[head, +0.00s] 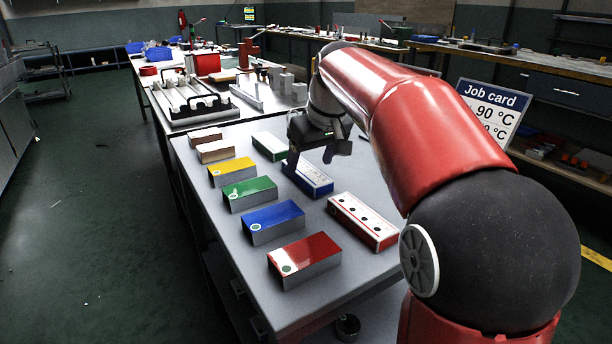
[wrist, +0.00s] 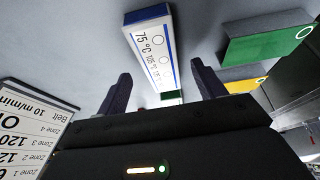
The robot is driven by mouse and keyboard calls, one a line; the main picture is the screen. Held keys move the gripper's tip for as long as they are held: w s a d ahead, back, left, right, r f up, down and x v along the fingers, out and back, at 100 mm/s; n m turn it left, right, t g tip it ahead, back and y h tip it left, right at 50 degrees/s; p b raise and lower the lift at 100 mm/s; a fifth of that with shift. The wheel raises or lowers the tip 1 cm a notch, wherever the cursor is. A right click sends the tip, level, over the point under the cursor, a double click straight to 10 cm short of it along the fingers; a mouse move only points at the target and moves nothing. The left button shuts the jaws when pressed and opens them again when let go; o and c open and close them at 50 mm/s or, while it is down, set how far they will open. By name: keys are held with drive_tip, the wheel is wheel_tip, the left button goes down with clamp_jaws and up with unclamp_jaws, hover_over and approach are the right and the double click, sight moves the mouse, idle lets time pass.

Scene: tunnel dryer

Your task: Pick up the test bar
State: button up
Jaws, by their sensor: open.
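A white bar with blue edges (head: 312,181) lies on the grey table below my gripper (head: 318,158). It also shows in the wrist view (wrist: 150,45), with "75 °C", "105" and round spots on its face. Similar bars lie beside it: a red-edged one (head: 362,222) nearer and a green-edged one (head: 270,147) farther back. I cannot tell from the pictures which of them is the test bar. My gripper's fingers, also in the wrist view (wrist: 162,86), are apart with nothing held between them. The blue-edged bar lies ahead of the gap; one finger hides part of it in the head view.
A row of coloured blocks runs along the left side: red (head: 304,260), blue (head: 272,222), green (head: 249,194) and yellow (head: 232,171), with paler ones behind. A job card (head: 490,112) stands at the right. A rack with handles (head: 190,98) is on the table beyond.

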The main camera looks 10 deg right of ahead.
drive_tip(key=shift+x, duration=1.45)
drive_tip(key=c, duration=1.1)
drive_tip(key=shift+r, duration=0.15)
